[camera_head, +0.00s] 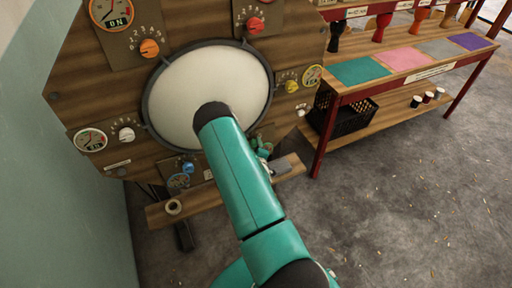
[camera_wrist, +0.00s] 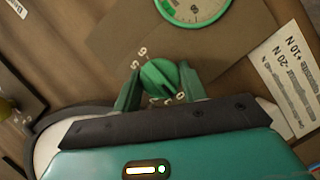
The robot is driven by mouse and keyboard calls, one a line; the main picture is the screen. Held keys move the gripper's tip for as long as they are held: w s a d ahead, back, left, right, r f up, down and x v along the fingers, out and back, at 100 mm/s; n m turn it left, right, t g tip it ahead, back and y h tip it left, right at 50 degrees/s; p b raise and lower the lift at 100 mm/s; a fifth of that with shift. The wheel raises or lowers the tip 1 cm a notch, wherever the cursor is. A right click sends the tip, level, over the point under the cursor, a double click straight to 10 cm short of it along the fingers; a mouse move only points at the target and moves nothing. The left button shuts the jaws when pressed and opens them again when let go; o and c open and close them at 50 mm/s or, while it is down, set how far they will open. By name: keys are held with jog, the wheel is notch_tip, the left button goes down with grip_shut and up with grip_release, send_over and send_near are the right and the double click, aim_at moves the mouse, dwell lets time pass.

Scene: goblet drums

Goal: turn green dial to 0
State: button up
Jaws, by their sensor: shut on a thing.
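The green dial (camera_wrist: 160,77) is on a brown plate in the wrist view. My gripper (camera_wrist: 160,88) has one finger on each side of the dial and is shut on it. Some white scale digits show around the dial's left and lower edges; the rest of its scale is hidden by the fingers. I cannot tell for sure which digit the dial points to. A round gauge with a green rim (camera_wrist: 195,8) is just above the dial. In the head view my gripper (camera_head: 264,150) is at the lower right of the drum, and the green dial cannot be made out there.
A white drum head (camera_head: 185,85) fills the middle of the wooden board. Around it are orange (camera_head: 149,48), red (camera_head: 255,25), yellow (camera_head: 291,87), white (camera_head: 126,134) and blue (camera_head: 188,168) dials. A table with coloured mats (camera_head: 360,70) stands at the right, with a black crate (camera_head: 345,115) below.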

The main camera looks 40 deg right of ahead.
jog(key=o, duration=0.9)
jog(key=shift+o, duration=0.2)
jog(key=v, duration=1.3)
jog(key=shift+s+a, duration=0.25)
jog(key=shift+a, duration=0.05)
